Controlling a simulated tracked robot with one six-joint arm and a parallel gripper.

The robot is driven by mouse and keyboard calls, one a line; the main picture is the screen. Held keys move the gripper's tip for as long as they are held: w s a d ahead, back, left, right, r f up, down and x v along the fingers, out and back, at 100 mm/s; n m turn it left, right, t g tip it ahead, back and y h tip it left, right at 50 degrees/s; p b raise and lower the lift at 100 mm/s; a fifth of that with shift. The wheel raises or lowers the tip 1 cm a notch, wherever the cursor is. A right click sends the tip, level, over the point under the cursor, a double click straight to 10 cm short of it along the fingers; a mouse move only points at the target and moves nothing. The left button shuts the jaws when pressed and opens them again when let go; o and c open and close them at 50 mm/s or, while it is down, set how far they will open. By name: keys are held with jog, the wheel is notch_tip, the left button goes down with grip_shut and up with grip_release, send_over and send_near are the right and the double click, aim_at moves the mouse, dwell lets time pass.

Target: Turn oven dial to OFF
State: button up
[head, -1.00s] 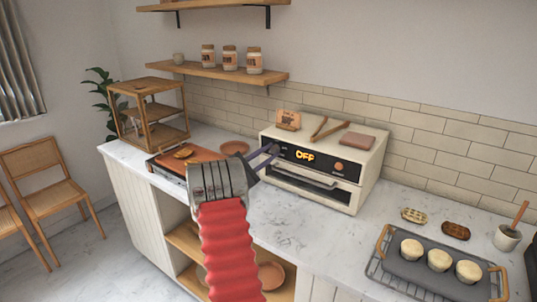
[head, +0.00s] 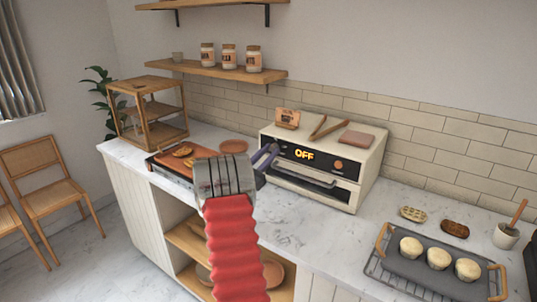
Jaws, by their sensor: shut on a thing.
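The cream oven (head: 366,172) stands on the counter against the tiled wall. Its dark front panel has a lit display (head: 304,155) that reads OFF in orange. A round copper-coloured knob (head: 338,164) sits to the right of the display, apart from my gripper. My gripper (head: 270,154) reaches up to the left end of the panel, with its purple-grey fingers shut at the place of the oven dial. The dial itself is hidden behind the fingers, so I cannot see its pointer.
A griddle with food (head: 182,152) and a wooden rack (head: 150,130) stand left of the oven. A box, tongs and a board lie on top of it. The counter in front of the oven is clear.

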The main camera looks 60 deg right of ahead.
jog(key=shift+f, duration=0.2)
jog(key=o, duration=0.7)
jog(key=shift+c, duration=0.2)
jog(key=o, duration=0.4)
jog(key=shift+r, duration=0.15)
jog(key=shift+c, duration=0.2)
jog(key=v, duration=1.4)
